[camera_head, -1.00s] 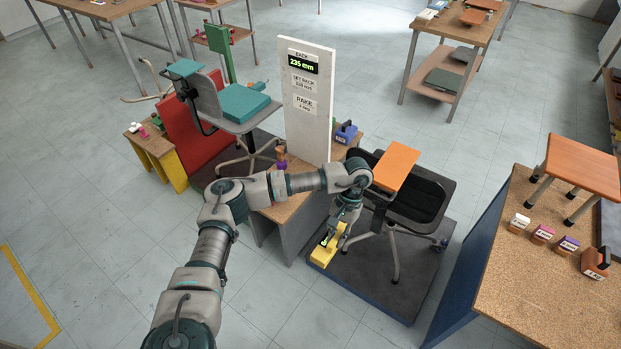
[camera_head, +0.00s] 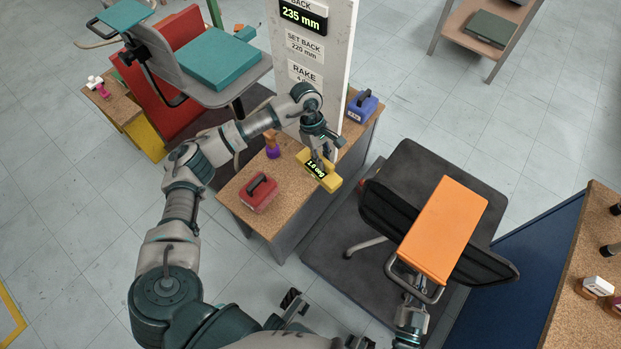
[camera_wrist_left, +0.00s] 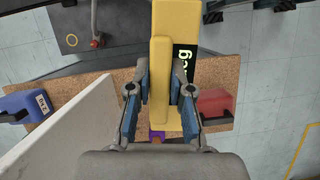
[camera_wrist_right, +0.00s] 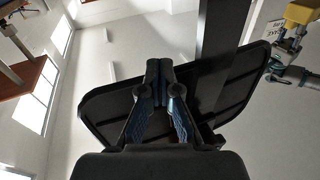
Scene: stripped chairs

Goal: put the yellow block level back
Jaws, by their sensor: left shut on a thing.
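The yellow block level (camera_head: 332,184), with a dark display reading about 1.0 deg, is in my left gripper (camera_head: 318,160). It is held over the right edge of the cork-topped bench (camera_head: 236,200); I cannot tell whether it touches the top. In the left wrist view the fingers (camera_wrist_left: 160,88) close on the raised yellow bar of the level (camera_wrist_left: 178,20). My right gripper (camera_wrist_right: 160,68) looks shut in the right wrist view, below a dark chair panel (camera_wrist_right: 110,105). In the head view its fingertips are hidden near the chair with the orange board (camera_head: 443,230).
A red handled block (camera_head: 261,193), a purple-and-orange item (camera_head: 272,146) and a blue handled block (camera_head: 362,106) stand on the bench. A tall white panel (camera_head: 345,45) rises behind the level. A chair with a teal pad (camera_head: 212,58) stands left. Another cork table (camera_head: 575,325) is at right.

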